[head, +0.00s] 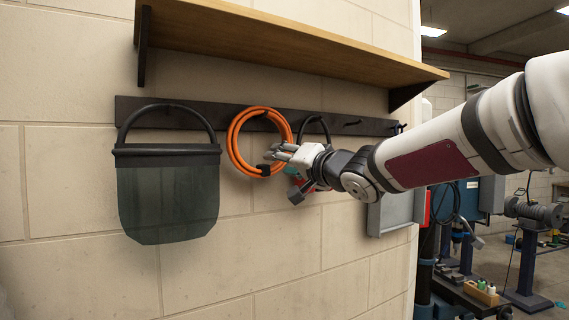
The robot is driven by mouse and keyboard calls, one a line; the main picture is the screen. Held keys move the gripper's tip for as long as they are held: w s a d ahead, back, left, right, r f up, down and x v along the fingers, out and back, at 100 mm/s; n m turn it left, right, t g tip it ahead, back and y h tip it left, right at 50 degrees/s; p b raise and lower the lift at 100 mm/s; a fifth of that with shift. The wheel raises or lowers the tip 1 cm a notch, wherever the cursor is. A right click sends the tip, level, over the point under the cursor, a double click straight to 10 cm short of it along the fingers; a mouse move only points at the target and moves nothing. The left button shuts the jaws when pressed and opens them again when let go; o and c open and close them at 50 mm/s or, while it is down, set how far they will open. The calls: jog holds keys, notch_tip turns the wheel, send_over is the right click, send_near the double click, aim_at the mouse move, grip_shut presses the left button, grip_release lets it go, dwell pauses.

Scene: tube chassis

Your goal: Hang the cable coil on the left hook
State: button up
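The cable coil (233,147) is an orange ring of several turns, upright in front of the dark hook rail (357,129) on the wall. Its top overlaps the rail; I cannot tell whether a hook bears it. My gripper (267,161) is at the coil's lower right, its fingers pointing left across the ring. A dark piece lies over the coil's lower edge beside the fingertips; I cannot tell whether it is a finger pad or a tie. Whether the fingers are closed on the coil is unclear. A clear face shield (168,190) with a dark band hangs at the rail's left end.
A dark curved item (316,119) hangs right of the coil, partly behind my gripper. A bare hook (352,124) shows farther right. A wooden shelf (290,42) juts out above the rail. A grey box (392,212) is behind my arm. The wall below is clear.

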jog(key=shift+d+f, duration=0.1)
jog(key=v, duration=1.1)
jog(key=s+d+f+m+h, duration=0.1)
jog(key=s+d+f+h, duration=0.3)
jog(key=d+h, duration=0.3)
jog(key=s+d+f+m+h, duration=0.2)
jog(key=s+d+f+h, duration=0.15)
jog(key=d+h, duration=0.35)
jog(key=s+d+f+n+g+y, duration=0.1)
jog(key=s+f+g, duration=0.3)
jog(key=s+f, duration=0.4)
jog(key=s+d+f+n+g+y, duration=0.1)
jog(key=s+f+n+g+y, duration=0.1)
jog(key=s+f+g, duration=0.3)
jog(key=s+f+n, duration=0.1)
jog(key=s+f, duration=0.3)
jog(key=s, duration=0.5)
jog(key=shift+d+n, duration=0.3)
jog(key=shift+s, duration=0.1)
jog(key=shift+c, duration=0.4)
